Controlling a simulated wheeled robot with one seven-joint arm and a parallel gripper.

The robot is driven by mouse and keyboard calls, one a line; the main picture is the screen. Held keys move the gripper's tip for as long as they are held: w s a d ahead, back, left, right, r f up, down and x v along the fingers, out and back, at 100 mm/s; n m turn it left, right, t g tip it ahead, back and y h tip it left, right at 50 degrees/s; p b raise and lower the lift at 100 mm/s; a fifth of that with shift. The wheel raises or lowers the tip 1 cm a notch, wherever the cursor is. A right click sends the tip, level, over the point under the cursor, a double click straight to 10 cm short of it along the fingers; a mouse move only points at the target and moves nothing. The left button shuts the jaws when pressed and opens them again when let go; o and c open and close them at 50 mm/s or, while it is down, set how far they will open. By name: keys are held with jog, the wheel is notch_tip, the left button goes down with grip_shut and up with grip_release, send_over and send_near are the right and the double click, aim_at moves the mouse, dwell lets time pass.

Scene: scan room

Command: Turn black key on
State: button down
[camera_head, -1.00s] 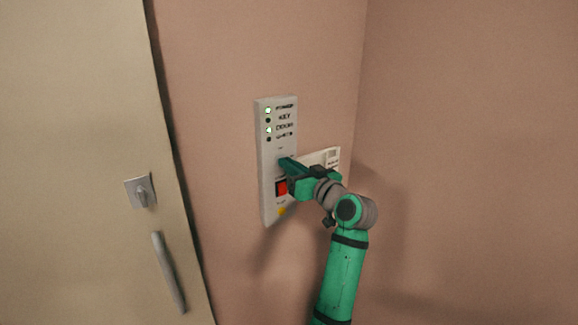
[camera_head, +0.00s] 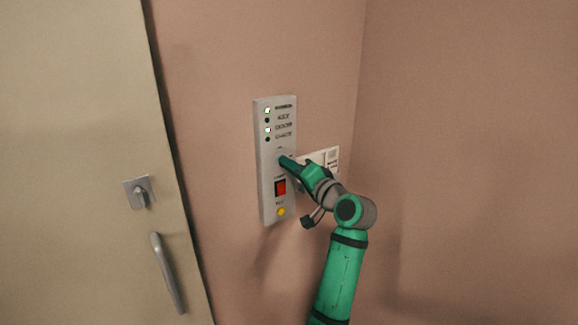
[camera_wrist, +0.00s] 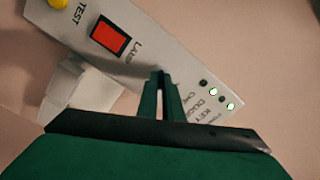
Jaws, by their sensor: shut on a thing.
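A light grey control panel (camera_head: 268,205) is on the pink wall, and it fills the upper part of the wrist view (camera_wrist: 185,66). My gripper (camera_head: 284,160) reaches the panel's middle, above the red switch. Its green fingers (camera_wrist: 161,76) are nearly together and shut on the black key. The key is almost wholly hidden by the fingers, so its angle is hard to tell. Of the lamps at the panel's top, the first and third are lit; the second, labelled KEY (camera_head: 267,120), and the fourth are dark.
A red rocker switch (camera_head: 280,187) and a yellow button (camera_head: 281,212) sit below the fingers. A white card-like piece (camera_head: 331,157) is on the wall just right of the panel. A beige door with a handle (camera_head: 168,272) and lock (camera_head: 141,192) stands left.

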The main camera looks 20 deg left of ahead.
jog(key=m, duration=0.5)
jog(key=shift+f+m, duration=0.1)
jog(key=shift+m, duration=0.3)
dwell(0.4)
jog(key=c, duration=1.9)
grip_release()
jog(key=shift+d, duration=0.1)
jog(key=v, duration=1)
jog(key=shift+s+d, duration=0.25)
jog(key=shift+s, duration=0.1)
